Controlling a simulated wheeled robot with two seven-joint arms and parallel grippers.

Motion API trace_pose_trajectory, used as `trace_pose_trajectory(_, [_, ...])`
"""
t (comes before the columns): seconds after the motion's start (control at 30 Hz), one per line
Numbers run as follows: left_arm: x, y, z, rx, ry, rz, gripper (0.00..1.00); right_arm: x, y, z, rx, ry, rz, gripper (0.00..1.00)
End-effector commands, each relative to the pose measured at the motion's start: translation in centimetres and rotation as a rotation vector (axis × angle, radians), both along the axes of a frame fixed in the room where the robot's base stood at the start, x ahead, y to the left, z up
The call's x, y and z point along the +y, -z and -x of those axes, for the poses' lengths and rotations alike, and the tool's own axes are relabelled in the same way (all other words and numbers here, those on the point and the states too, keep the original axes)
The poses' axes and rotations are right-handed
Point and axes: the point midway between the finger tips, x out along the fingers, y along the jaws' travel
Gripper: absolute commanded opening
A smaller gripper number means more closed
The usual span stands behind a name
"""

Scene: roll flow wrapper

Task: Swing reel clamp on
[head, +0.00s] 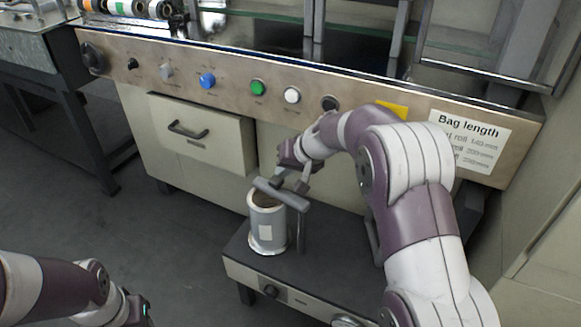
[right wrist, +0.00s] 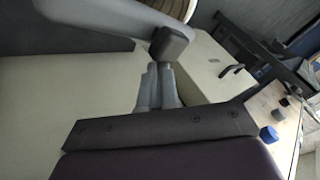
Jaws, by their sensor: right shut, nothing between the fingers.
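The reel (head: 267,226) is a grey-white roll with a pale label, standing upright on the low dark stand in the head view. The reel clamp (head: 281,193) is a grey bar lying across above the reel's top, beside a grey post. In the right wrist view the clamp's grey arm (right wrist: 105,18) ends in a dark block (right wrist: 172,45). My right gripper (head: 300,184) is at the clamp bar. Its fingers (right wrist: 158,70) are shut and empty, with the tips at the dark block; I cannot tell if they touch.
The stand (head: 238,258) has knobs on its front. Behind it is a cabinet with a drawer (head: 205,125) and a control panel (head: 225,85) with coloured knobs. A bag length sign (head: 468,140) is at right.

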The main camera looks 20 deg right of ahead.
Motion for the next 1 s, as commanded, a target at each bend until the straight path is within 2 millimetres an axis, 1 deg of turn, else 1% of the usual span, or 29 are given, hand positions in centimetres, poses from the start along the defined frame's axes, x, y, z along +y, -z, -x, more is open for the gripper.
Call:
trace_pose_trajectory(0.3, [0.0,0.0,0.0,0.0,0.0,0.0,0.43,0.6,0.0,0.2,0.0,-0.001,0.001,0.0])
trace_pose_trajectory(0.77, [0.0,0.0,0.0,0.0,0.0,0.0,0.43,0.6,0.0,0.2,0.0,-0.001,0.001,0.0])
trace_pose_trajectory(0.87, [0.0,-0.2,0.0,0.0,0.0,0.0,0.43,0.5,-0.5,0.3,-0.001,0.0,0.001,0.0])
trace_pose_trajectory(0.97, [0.0,-1.0,0.0,0.0,0.0,0.0,0.43,0.0,-1.7,1.0,-0.001,0.002,0.001,0.0])
trace_pose_trajectory(1.0, [0.0,-1.4,0.0,0.0,0.0,0.0,0.43,-0.3,-2.5,1.4,-0.002,0.002,0.0,0.0])
